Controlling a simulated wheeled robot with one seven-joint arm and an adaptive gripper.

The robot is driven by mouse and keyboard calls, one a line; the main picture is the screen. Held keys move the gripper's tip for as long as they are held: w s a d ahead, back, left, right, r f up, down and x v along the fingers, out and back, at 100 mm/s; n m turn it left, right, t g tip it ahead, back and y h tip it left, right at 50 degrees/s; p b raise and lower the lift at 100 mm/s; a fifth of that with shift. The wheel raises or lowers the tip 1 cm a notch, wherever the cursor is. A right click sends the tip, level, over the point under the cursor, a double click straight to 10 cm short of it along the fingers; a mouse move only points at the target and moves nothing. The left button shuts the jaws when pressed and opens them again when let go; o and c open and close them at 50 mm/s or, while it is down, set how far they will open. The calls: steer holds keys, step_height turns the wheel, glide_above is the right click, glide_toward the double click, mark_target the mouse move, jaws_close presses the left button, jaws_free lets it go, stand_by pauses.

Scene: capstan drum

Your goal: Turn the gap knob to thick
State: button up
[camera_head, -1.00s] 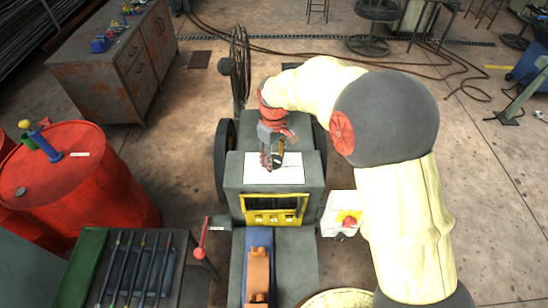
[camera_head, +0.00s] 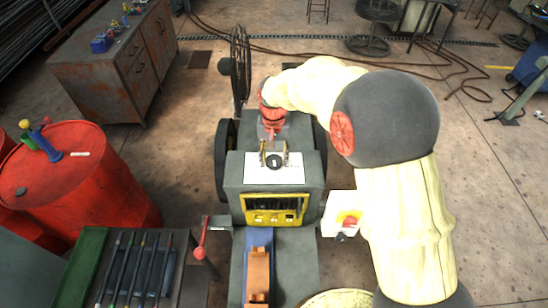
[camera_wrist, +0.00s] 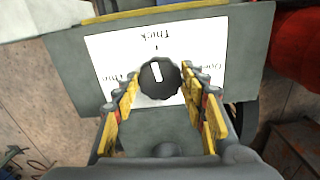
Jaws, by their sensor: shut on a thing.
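The gap knob (camera_wrist: 160,78) is round and black with a white pointer line. It sits on a white label plate (camera_wrist: 115,52), whose "Thick" label (camera_wrist: 172,32) reads upside down in the wrist view. The pointer line points toward that label and its tick mark. "Thin" lies at the left of the knob, and another label lies at the right, partly hidden by a finger. My gripper (camera_wrist: 159,88) has one yellow-padded finger on each side of the knob and is shut on it. In the head view the knob (camera_head: 273,162) shows between the fingertips (camera_head: 273,153).
The plate lies on a grey machine housing (camera_head: 235,171) with a yellow-framed window (camera_head: 270,218) in front. A red-knobbed lever (camera_head: 199,253) stands at left, and a box with a red-yellow button (camera_head: 346,218) at right. Red drums (camera_head: 90,180) stand further left.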

mark_target(274, 160)
steer(key=shift+m, duration=0.6)
steer(key=o, duration=1.2)
steer(key=shift+r, duration=0.1)
step_height(274, 160, up, 12)
steer(key=shift+f, duration=0.1)
stand_by(0.4)
